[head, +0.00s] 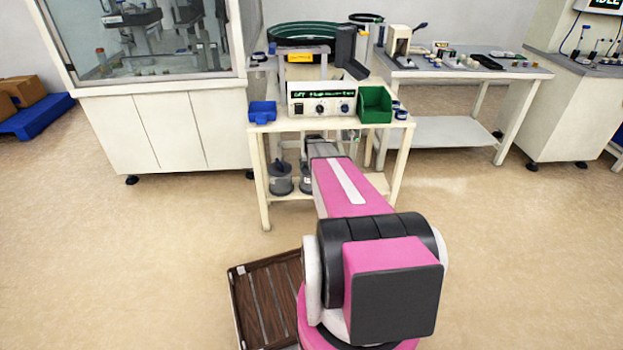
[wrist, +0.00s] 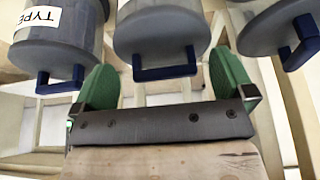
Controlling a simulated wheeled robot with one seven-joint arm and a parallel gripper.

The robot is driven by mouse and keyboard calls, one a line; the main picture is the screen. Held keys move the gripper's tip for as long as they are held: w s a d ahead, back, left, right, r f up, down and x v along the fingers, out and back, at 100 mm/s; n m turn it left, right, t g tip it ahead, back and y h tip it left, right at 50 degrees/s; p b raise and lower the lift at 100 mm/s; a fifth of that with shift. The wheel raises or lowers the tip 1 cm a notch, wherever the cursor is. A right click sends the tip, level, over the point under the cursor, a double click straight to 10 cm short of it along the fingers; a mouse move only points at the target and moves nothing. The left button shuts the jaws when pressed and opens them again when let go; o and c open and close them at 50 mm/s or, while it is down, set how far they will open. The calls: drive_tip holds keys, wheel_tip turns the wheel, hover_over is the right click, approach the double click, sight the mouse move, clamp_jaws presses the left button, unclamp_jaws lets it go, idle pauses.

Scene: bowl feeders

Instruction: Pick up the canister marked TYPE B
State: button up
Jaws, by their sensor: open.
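Three grey canisters with dark blue handles show along the top of the wrist view. The left canister (wrist: 85,25) has a white label where "TYPE" shows; no letter after it is readable. The middle canister (wrist: 160,30) and the right canister (wrist: 265,25) show no readable label. My gripper (wrist: 165,72) has its green fingers apart, with the middle canister's handle in line with the gap; I cannot tell whether they touch. In the head view, a grey canister (head: 280,180) stands on the cart's lower shelf, and another is partly hidden by my arm.
The cream cart (head: 262,165) carries a control box (head: 322,100), a blue bin (head: 262,112) and a green bin (head: 375,104) on top. Its legs and top edge frame the shelf. A brown slatted crate (head: 265,300) lies on the floor nearby. Floor is clear at right.

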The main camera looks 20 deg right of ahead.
drive_tip(key=w, duration=0.2)
drive_tip(key=w+d, duration=0.1)
drive_tip(key=shift+w+f, duration=0.3)
drive_tip(key=shift+w, duration=0.05)
drive_tip(key=shift+f, duration=0.25)
drive_tip(key=c, duration=1.6)
drive_tip(key=shift+o, duration=0.2)
drive_tip(key=shift+r, duration=0.2)
